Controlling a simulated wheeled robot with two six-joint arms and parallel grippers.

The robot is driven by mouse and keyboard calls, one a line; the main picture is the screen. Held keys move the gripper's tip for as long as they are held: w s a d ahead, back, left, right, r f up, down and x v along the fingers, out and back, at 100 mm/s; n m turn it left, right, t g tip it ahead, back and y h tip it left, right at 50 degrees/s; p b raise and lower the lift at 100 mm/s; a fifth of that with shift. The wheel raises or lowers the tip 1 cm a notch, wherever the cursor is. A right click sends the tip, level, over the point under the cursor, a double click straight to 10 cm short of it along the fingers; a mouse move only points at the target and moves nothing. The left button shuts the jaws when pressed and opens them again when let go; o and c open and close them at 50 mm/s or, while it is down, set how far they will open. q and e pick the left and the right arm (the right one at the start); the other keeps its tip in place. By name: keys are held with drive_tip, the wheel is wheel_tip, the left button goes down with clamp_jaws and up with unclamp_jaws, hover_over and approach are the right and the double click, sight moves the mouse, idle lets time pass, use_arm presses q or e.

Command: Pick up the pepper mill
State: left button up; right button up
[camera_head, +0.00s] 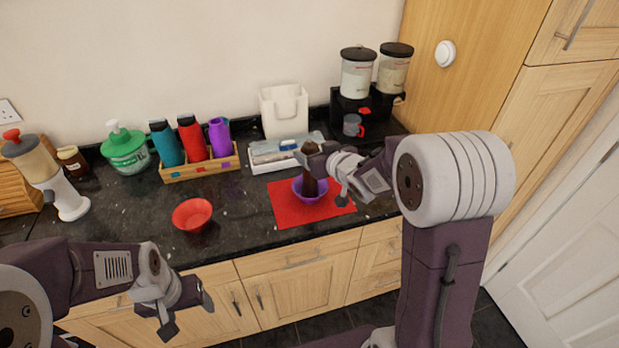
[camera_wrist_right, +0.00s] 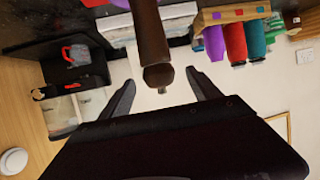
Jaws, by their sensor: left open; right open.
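The dark brown pepper mill (camera_head: 309,184) stands upright at the purple bowl (camera_head: 318,195) on the red mat (camera_head: 286,213), seemingly inside the bowl. My right gripper (camera_head: 322,178) is open close to the mill's upper part, and partly hides it in the head view. No contact is visible. My left gripper (camera_head: 187,314) is open and empty, in front of the counter's edge.
A red bowl (camera_head: 192,214) stands left of the mat. Behind are a wooden rack (camera_head: 203,167) with several bottles, a white tray (camera_head: 262,165) and a black dispenser stand (camera_head: 345,106) with a grey cup (camera_head: 352,125). The counter between red bowl and mat is clear.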

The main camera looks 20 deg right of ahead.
drive_tip(key=shift+w+a+f, duration=0.1)
drive_tip(key=shift+w+a, duration=0.15)
drive_tip(key=shift+a, duration=0.05)
drive_tip(key=x, duration=0.3)
drive_tip(key=p+x, duration=0.1)
drive_tip(key=x, duration=0.1)
drive_tip(key=shift+w+d, duration=0.25)
drive_tip(key=shift+w, duration=0.1)
drive_tip(key=shift+s, duration=0.15)
drive_tip(key=c, duration=0.6)
drive_tip(key=shift+r, duration=0.25)
clamp_jaws()
